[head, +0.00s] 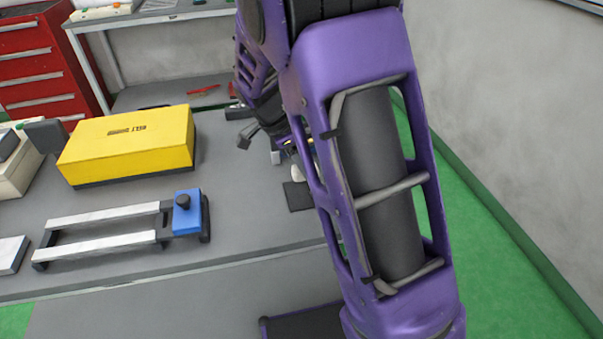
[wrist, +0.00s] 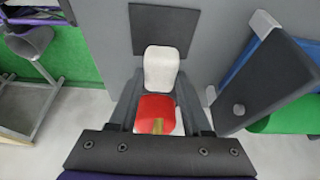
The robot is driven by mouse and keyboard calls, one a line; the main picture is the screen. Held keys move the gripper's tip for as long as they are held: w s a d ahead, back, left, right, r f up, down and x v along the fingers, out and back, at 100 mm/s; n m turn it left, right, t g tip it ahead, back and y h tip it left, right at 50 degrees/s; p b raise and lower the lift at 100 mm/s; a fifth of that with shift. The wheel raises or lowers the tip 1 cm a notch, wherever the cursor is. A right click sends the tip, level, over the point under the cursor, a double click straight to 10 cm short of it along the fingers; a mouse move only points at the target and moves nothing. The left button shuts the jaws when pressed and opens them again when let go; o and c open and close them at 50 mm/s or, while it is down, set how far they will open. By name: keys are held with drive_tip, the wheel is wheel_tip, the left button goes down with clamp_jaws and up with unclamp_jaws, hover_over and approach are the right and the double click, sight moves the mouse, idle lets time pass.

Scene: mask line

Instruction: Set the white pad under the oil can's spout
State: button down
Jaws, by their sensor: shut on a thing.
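My gripper (wrist: 160,78) shows in the wrist view with its dark fingers on either side of a white rounded piece (wrist: 162,65), which looks like the white pad. The white piece sits between the fingertips. A red piece (wrist: 153,110) with a brass-coloured bit lies nearer the palm, between the fingers; I cannot tell if it joins the white piece. In the head view the white piece (head: 297,172) shows beside my purple arm, just behind a dark square plate (head: 298,195). The plate also shows beyond the fingertips in the wrist view (wrist: 160,27). I cannot clearly make out an oil can or spout.
A yellow box (head: 130,143) stands on the grey bench at the left. In front of it lies a pale two-rail fixture (head: 100,217) with a blue block (head: 187,214). A dark block (wrist: 265,85) stands close right of my gripper in the wrist view. Bare bench lies front centre.

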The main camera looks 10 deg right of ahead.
sight(301, 178)
wheel_tip(301, 178, down, 3)
drive_tip(key=shift+a, duration=0.15)
drive_tip(key=shift+f+b, duration=0.65)
drive_tip(key=shift+b, duration=0.15)
drive_tip(key=shift+c, duration=1.8)
unclamp_jaws()
drive_tip(key=shift+r, duration=0.1)
drive_tip(key=shift+r+p, duration=0.3)
drive_tip(key=shift+p, duration=0.15)
drive_tip(key=p+v, duration=0.2)
drive_tip(key=v, duration=1)
drive_tip(key=shift+r, duration=0.25)
